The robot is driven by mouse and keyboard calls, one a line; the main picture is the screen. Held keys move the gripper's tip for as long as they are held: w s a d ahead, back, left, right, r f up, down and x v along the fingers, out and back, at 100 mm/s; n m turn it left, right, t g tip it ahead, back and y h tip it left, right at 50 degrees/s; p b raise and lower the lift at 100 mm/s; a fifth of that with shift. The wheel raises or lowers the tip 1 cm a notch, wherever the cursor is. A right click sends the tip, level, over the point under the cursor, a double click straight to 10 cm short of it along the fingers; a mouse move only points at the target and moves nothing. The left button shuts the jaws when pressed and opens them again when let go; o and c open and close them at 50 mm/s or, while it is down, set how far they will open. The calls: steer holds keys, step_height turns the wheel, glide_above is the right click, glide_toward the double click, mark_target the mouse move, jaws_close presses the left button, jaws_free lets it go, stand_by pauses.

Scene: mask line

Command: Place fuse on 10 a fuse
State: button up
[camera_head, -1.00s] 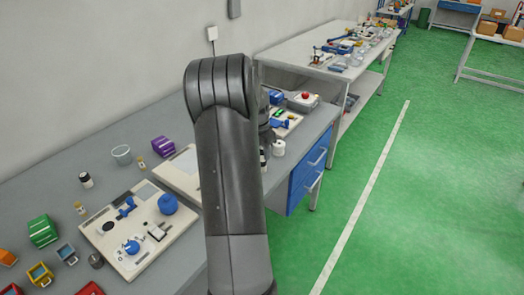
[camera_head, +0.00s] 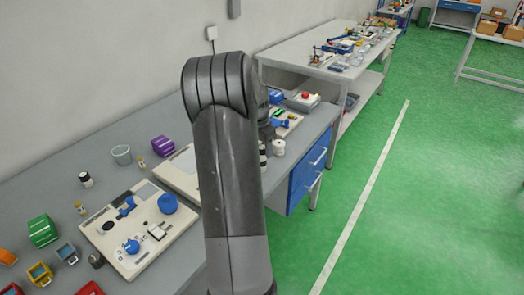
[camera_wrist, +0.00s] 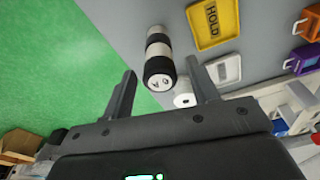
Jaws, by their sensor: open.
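In the wrist view, a fuse-like cylinder (camera_wrist: 158,58) with black and white bands stands on the grey bench near its edge. Its end face carries a small mark that I cannot read for certain. My gripper (camera_wrist: 161,68) is open, with one finger on each side of this cylinder in the picture and a gap on both sides. I cannot tell how deep it lies between the fingers. A white round piece (camera_wrist: 184,99) with a dark centre is partly hidden near the right finger; it may be another fuse. My arm hides the gripper in the head view.
A yellow HOLD plate (camera_wrist: 213,20), a pale small tray (camera_wrist: 224,69) and orange (camera_wrist: 306,59) and purple (camera_wrist: 309,28) pieces lie to the right. In the head view, a beige board (camera_head: 125,263) with blue parts lies at left. Green floor (camera_head: 420,190) is clear at right.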

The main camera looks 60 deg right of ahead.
step_height(320, 180, up, 10)
steer(key=a, duration=0.1)
steer(key=w+a+r+n+t, duration=0.1)
steer(key=a+r+n, duration=0.2)
steer(key=a, duration=0.7)
steer(key=w+a+r+n+t, duration=0.1)
steer(key=a+r+n, duration=0.25)
steer(key=a, duration=0.65)
steer(key=w+a+r+n+t, duration=0.1)
steer(key=a+r+n, duration=0.2)
steer(key=a, duration=0.6)
steer(key=s+a+f+n+t, duration=0.1)
steer(key=s+a+n, duration=0.2)
steer(key=a, duration=0.4)
steer(key=s+a+n+t+y, duration=0.1)
steer(key=s+a+n, duration=0.3)
steer(key=a, duration=0.3)
steer(key=s+a+f+n, duration=0.1)
steer(key=s+a+n, duration=0.2)
steer(key=s+a, duration=0.2)
steer(key=shift+a+f+n+t, duration=0.3)
steer(key=shift+a+n+t, duration=0.1)
steer(key=shift+a, duration=0.55)
